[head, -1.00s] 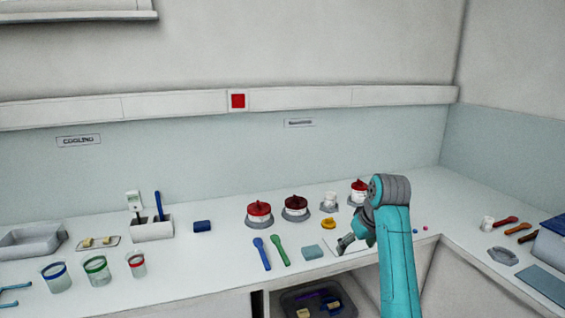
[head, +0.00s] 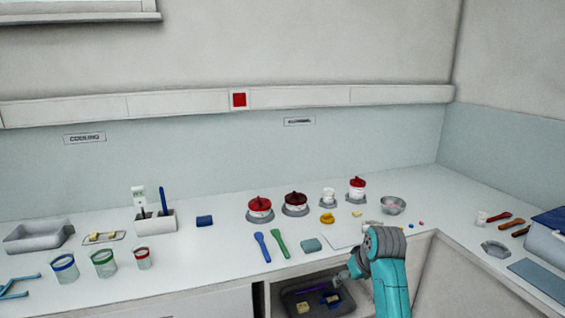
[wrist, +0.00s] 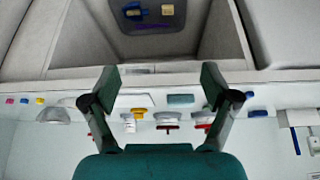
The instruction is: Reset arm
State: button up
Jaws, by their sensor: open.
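My gripper (head: 350,272) is at the front edge of the counter (head: 195,262) in the head view, low on the end of my bent teal arm. In the wrist view my gripper (wrist: 158,88) shows two dark fingers spread wide apart with nothing between them. The wrist picture is upside down, with the counter edge behind the fingertips and the open shelf space above. A grey tray (head: 290,309) stands in the space under the counter, close to my gripper in the head view.
On the counter are red-lidded pots (head: 260,206), a blue spatula (head: 262,246), a green spatula (head: 281,245), a light blue block (head: 312,245) and a glass bowl (head: 393,205). Several rimmed cups (head: 104,263) stand at the left. A side counter (head: 462,238) runs along the right.

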jog(key=s+f+m+t, duration=0.1)
jog(key=s+f, duration=0.4)
jog(key=f, duration=0.3)
jog(key=s+f+t, duration=0.1)
jog(key=s+f, duration=0.4)
jog(key=f, duration=0.3)
jog(key=s+f+t, duration=0.1)
jog(key=s+f, duration=0.2)
jog(key=s, duration=0.5)
jog(key=s+f+m+t+h, duration=0.1)
jog(key=s+f, duration=0.2)
jog(key=s, duration=0.6)
jog(key=s+f+t, duration=0.1)
jog(key=s+f, duration=0.2)
jog(key=s, duration=0.5)
jog(key=s+r+t, duration=0.2)
jog(key=s+r, duration=0.7)
jog(key=s, duration=0.3)
jog(key=s+a+r+m+t, duration=0.1)
jog(key=s+r+t, duration=0.1)
jog(key=s+r, duration=0.7)
jog(key=v, duration=0.4)
jog(key=shift+s+f, duration=0.2)
jog(key=shift+s, duration=0.2)
